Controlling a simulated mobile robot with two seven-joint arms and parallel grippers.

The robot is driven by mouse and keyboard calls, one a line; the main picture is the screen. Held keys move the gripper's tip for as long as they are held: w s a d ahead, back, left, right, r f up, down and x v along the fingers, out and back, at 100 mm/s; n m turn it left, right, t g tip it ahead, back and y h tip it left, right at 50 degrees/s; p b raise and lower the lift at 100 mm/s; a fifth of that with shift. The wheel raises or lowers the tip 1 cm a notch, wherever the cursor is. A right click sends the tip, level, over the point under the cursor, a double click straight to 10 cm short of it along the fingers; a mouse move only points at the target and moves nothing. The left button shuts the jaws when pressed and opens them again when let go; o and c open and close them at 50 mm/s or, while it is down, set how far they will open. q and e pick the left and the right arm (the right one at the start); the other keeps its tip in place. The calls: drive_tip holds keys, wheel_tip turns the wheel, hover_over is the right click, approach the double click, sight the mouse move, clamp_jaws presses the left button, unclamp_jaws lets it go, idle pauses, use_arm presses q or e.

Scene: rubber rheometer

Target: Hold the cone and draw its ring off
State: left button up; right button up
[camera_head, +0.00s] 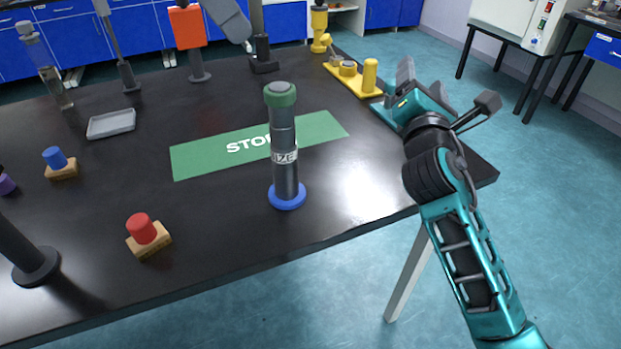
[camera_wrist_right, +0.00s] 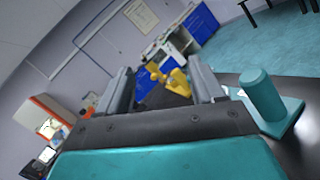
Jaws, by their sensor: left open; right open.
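My left gripper is not in view.
A green STOP mat (camera_head: 205,157) lies behind the column. A red knob (camera_head: 141,228) on a wooden block, a blue knob (camera_head: 54,157) and a grey tray (camera_head: 111,124) are left. Yellow fixtures (camera_head: 352,77) stand at back right. A teal post (camera_wrist_right: 263,95) stands beside my right gripper.

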drive_tip(key=s+a+f+n+y, duration=0.1)
drive_tip(key=s+a+n+y, duration=0.3)
drive_tip(key=s+a+n, duration=0.6)
drive_tip(key=n+g+y, duration=0.2)
drive_tip(key=y, duration=0.3)
approach(285, 132)
drive_tip(key=x, duration=1.1)
drive_tip(key=shift+w+a+r, duration=0.1)
drive_tip(key=shift+w, duration=0.25)
drive_tip(key=shift+c, duration=0.4)
drive_tip(key=c, duration=1)
use_arm(q)
drive_tip(key=o, duration=0.6)
drive_tip(key=shift+s+d+r+n+y, duration=0.15)
drive_tip(key=shift+d+r+y, duration=0.2)
drive_tip(key=shift+r, duration=0.15)
drive_tip(key=shift+s+d+r+n+y, duration=0.1)
drive_tip(key=shift+d+r+n+y, duration=0.05)
drive_tip(key=shift+d+r+y, duration=0.25)
hover_over(278, 86)
drive_tip(key=s+a, duration=0.1)
drive_tip(key=a, duration=0.1)
wheel_tip(278, 86, down, 6)
drive_tip(key=shift+x, duration=2.6)
